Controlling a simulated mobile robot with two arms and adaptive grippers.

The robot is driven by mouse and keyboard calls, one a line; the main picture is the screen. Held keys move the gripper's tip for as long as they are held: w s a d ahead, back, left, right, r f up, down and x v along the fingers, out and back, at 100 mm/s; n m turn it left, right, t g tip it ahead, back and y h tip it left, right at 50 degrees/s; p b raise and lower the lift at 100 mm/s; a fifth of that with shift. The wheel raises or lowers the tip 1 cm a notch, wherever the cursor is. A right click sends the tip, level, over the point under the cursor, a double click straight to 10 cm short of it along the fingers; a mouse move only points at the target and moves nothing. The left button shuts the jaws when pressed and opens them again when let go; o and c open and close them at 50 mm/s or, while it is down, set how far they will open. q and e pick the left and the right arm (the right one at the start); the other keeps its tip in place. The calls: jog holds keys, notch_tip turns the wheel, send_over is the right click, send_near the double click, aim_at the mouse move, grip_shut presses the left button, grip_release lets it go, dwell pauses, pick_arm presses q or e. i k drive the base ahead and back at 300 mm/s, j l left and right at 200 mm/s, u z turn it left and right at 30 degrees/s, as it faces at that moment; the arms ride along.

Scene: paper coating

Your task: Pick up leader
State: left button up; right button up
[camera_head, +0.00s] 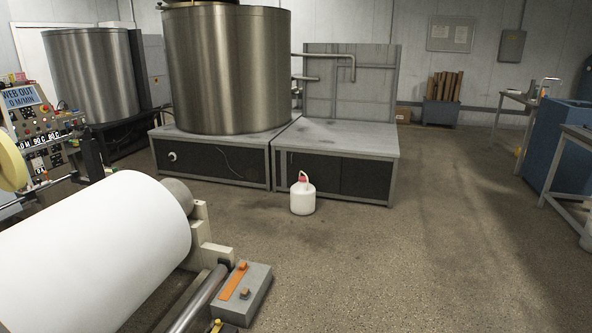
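I cannot make out anything that is clearly the leader. A large white paper roll (95,255) lies on its side at the lower left, held on a machine stand (207,245). A grey block (258,292) beside the roll's right end carries a flat orange strip (234,281) and a small brown piece (245,293). Neither of my grippers is in view.
A control panel (38,120) and pale yellow roll (10,165) stand at the left. A white jug (302,197) with a red cap is on the floor before a grey platform (345,140). Steel tanks (230,70) stand behind. Floor at centre right is clear; a blue cabinet (562,145) is at the right.

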aim_at(231, 286)
jog(key=i+z, duration=0.2)
jog(key=i, duration=0.95)
jog(key=i+j+z, duration=0.15)
jog(key=i, duration=0.95)
jog(key=i+l+u, duration=0.2)
jog(key=i, duration=0.4)
jog(key=i+u, duration=0.2)
jog(key=i, duration=0.45)
